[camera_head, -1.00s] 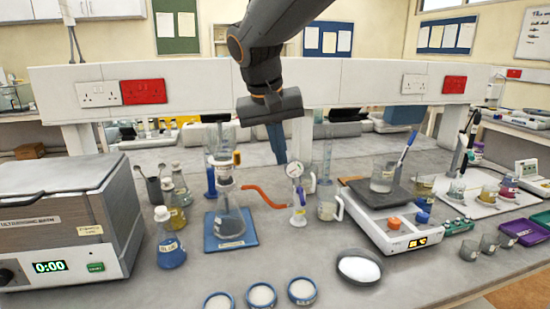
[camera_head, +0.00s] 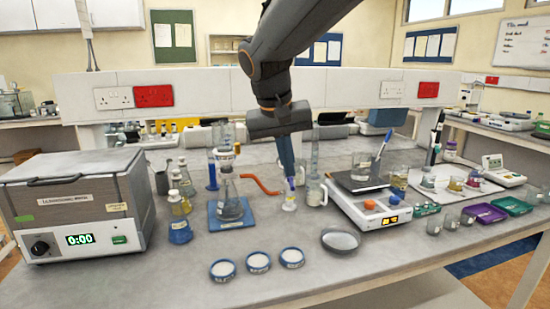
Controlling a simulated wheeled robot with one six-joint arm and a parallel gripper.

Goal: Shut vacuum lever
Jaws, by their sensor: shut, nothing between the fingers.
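The vacuum post (camera_head: 290,200), a small white stand with a label, is at the middle of the bench. An orange-red hose (camera_head: 262,186) runs between it and the filter flask (camera_head: 229,208), which stands on a blue mat (camera_head: 218,224). My gripper (camera_head: 289,173) points down with its narrow blue-grey fingers shut and empty. Its tips are at the top of the post in the picture and cover most of the round gauge there. The vacuum lever is too small and too hidden to make out, and I cannot tell whether the fingers touch it.
A glass mug (camera_head: 315,194) stands just right of the post, and a balance (camera_head: 365,212) is beyond it. Stoppered bottles (camera_head: 180,218) and an ultrasonic bath (camera_head: 75,205) are left. Several round dishes (camera_head: 258,262) lie in front. The bench between the dishes and the post is clear.

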